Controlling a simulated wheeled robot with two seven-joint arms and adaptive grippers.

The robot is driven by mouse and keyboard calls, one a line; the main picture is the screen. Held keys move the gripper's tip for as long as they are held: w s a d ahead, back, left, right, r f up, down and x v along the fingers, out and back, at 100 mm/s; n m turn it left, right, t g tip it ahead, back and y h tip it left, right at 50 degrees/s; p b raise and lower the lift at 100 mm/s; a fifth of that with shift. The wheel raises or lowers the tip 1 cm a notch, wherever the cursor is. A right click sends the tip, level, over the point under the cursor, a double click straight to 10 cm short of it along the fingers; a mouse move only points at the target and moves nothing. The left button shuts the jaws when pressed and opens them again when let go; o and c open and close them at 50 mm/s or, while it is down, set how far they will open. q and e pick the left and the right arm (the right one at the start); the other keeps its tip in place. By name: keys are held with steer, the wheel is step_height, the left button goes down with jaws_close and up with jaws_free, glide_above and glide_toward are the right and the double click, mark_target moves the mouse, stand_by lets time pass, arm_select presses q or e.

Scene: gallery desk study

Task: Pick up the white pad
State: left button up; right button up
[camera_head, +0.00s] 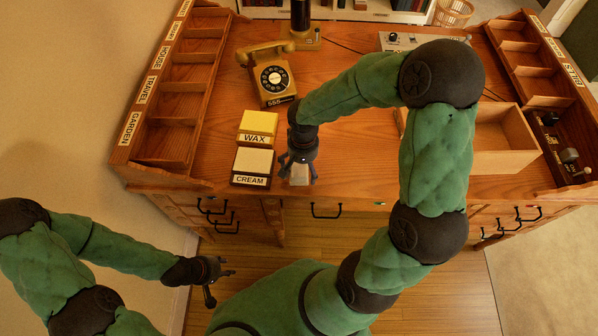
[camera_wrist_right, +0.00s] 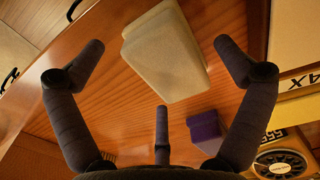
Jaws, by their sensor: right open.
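The white pad is a pale, off-white block (camera_wrist_right: 165,50) lying on the desk in the right wrist view, between and beyond my spread fingers. In the head view only part of the pad (camera_head: 299,176) shows beneath my right gripper (camera_head: 300,168). The right gripper is open and empty above the pad, pointing down; I cannot tell the exact gap. My left gripper (camera_head: 217,281) is open and empty, low in front of the desk at the left.
A purple block (camera_wrist_right: 207,130) lies close to the pad. The CREAM box (camera_head: 253,162) and yellow WAX box (camera_head: 258,124) stand just left of my right gripper, with a rotary telephone (camera_head: 271,78) behind. An open wooden box (camera_head: 508,138) is at the right. The desk's front edge is close.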

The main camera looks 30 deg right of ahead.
mark_target(306, 166)
steer(key=shift+f, duration=0.2)
steer(key=c, duration=1.3)
steer(key=shift+o, duration=0.2)
steer(key=shift+r, duration=0.15)
steer(key=shift+r+p, duration=0.3)
steer(key=r+p, duration=0.2)
steer(key=r, duration=0.1)
steer(key=shift+s+d+r, duration=0.2)
steer(key=shift+d+r, duration=0.1)
steer(key=shift+d, duration=0.1)
steer(key=s+d+r+p, duration=0.4)
steer(key=s+d+r, duration=0.4)
steer(key=d, duration=0.2)
steer(key=shift+s+d+r, duration=0.15)
steer(key=shift+r, duration=0.15)
